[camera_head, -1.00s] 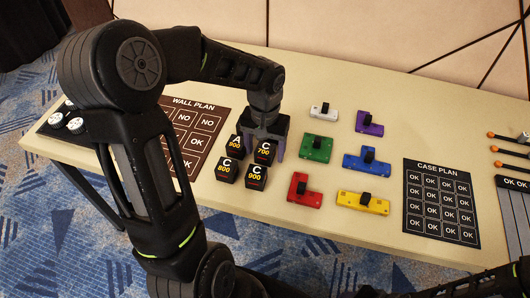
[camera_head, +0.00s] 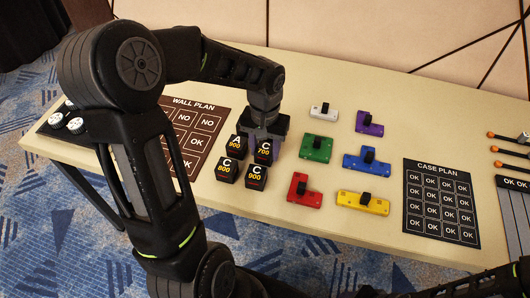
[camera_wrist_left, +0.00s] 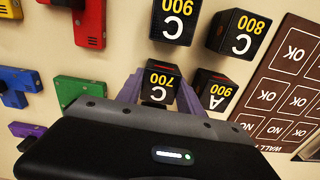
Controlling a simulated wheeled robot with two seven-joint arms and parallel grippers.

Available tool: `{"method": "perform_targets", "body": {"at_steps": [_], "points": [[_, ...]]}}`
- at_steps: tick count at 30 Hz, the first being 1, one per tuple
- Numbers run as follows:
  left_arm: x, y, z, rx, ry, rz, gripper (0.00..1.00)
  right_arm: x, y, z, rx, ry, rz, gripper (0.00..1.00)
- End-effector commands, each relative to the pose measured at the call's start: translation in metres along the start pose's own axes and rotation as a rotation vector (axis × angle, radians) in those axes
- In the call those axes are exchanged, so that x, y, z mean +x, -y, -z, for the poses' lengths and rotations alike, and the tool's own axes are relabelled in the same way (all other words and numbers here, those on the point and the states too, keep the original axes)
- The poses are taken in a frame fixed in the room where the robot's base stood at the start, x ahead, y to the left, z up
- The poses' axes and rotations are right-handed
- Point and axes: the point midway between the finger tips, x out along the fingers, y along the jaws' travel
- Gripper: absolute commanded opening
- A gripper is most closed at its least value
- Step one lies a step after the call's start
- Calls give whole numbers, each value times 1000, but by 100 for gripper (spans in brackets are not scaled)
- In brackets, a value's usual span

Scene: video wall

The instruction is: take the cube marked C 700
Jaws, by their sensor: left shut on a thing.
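The black cube marked C 700 (camera_head: 264,150) stands at the back right of a group of black cubes on the table. My left gripper (camera_head: 263,150) reaches down over it with its fingers on either side. In the left wrist view the C 700 cube (camera_wrist_left: 160,80) sits between the two purple-grey fingers, and the gripper is shut on it. The cube appears to be still at table level among its neighbours. My right gripper is not clearly in view; a dark arm part shows at the lower right of the head view.
Cubes C 900 (camera_head: 256,177), C 800 (camera_head: 228,170) and A 900 (camera_head: 236,147) stand close by. Coloured blocks, such as the green one (camera_head: 316,148), lie to the right. The wall plan (camera_head: 199,118) is left, the case plan (camera_head: 441,203) right.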

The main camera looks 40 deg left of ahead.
Motion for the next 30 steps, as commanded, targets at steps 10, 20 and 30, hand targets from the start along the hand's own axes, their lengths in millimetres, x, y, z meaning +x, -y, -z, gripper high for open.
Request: {"method": "perform_targets", "body": {"at_steps": [10,20,30], "points": [[-2,0,0,0,-1,0,1,0,0,0,0,0,0,36],[-49,0,1,0,-5,0,1,-3,1,0,0,0,0,36],[-98,0,1,0,-2,0,1,-4,2,0,0,0,0,36]]}}
